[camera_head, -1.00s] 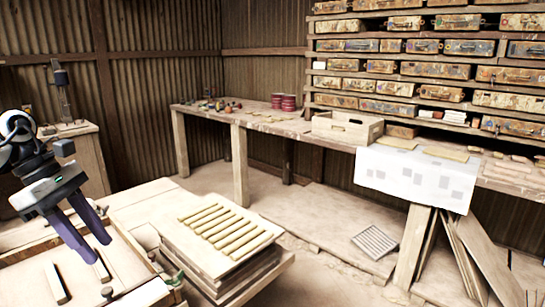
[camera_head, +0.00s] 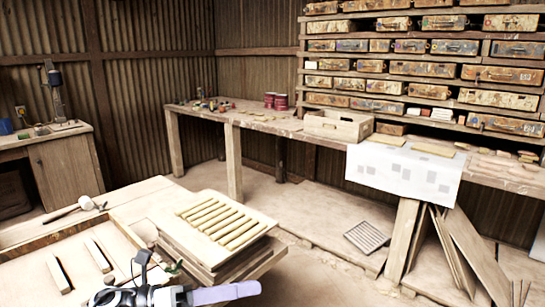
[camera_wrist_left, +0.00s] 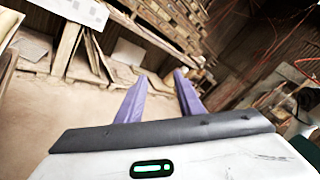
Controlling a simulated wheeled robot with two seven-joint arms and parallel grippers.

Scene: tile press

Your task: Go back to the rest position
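My left gripper (camera_head: 252,290) is low at the bottom edge of the head view, with a purple finger pointing right. In the left wrist view, its two purple fingers (camera_wrist_left: 161,78) stand apart with nothing between them, so it is open and empty. It points out over the floor, away from the workbench. The tray with tile strips (camera_head: 215,227) lies on a stack of boards above and left of it in the head view, apart from it. My right gripper is in neither view.
A workbench (camera_head: 25,285) fills the lower left, with a mallet (camera_head: 85,204) on it. A long table (camera_head: 250,112) with a wooden crate (camera_head: 338,125) runs along the back wall. Shelves of drawers stand above it. The floor (camera_head: 325,270) at lower right is mostly clear.

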